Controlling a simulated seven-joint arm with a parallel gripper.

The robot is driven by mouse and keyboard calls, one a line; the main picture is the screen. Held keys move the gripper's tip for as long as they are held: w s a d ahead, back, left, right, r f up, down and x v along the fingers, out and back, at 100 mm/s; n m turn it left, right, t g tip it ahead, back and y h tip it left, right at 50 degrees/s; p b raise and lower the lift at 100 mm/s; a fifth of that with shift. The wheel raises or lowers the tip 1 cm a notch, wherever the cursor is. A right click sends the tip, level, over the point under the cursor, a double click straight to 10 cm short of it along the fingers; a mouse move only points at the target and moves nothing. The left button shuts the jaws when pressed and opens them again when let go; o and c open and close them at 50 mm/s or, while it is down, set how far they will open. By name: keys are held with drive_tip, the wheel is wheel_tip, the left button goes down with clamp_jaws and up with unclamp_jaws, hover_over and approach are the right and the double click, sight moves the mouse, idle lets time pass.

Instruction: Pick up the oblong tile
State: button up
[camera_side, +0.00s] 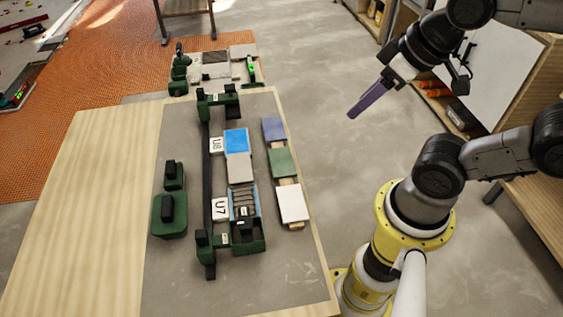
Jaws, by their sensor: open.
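Three tiles lie in a column on a wooden strip at the right of the grey work board (190,285): a blue-purple tile (273,129), a green tile (281,162) and a white tile (292,204). I cannot tell for sure which one is the oblong tile. A bright blue tile (236,140) and a pale grey tile (239,168) lie end to end in the middle. My gripper (354,112), with purple fingers, is open and empty. It hangs in the air to the right of the tiles, apart from them.
A dark rail (208,185) with green end blocks runs left of the middle tiles. A green-framed tray (245,232) sits below them. Two green blocks with black knobs (170,212) stand at left. Tools lie at the board's far end. The wooden table (90,210) is bare at left.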

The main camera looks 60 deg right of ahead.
drive_tip(key=o, duration=0.7)
drive_tip(key=n+g, duration=0.5)
drive_tip(key=n, duration=2.2)
hover_over(282, 161)
wheel_tip(282, 161, down, 9)
drive_tip(key=shift+g, duration=0.3)
drive_tip(key=f, duration=0.9)
drive_tip(key=shift+s+a+f, duration=0.1)
drive_tip(key=shift+s+f, duration=0.1)
drive_tip(key=shift+s, duration=0.2)
drive_tip(key=shift+w+f, duration=0.25)
drive_tip(key=shift+f, duration=1.3)
drive_tip(key=shift+w+f, duration=0.2)
drive_tip(key=shift+f, duration=1.3)
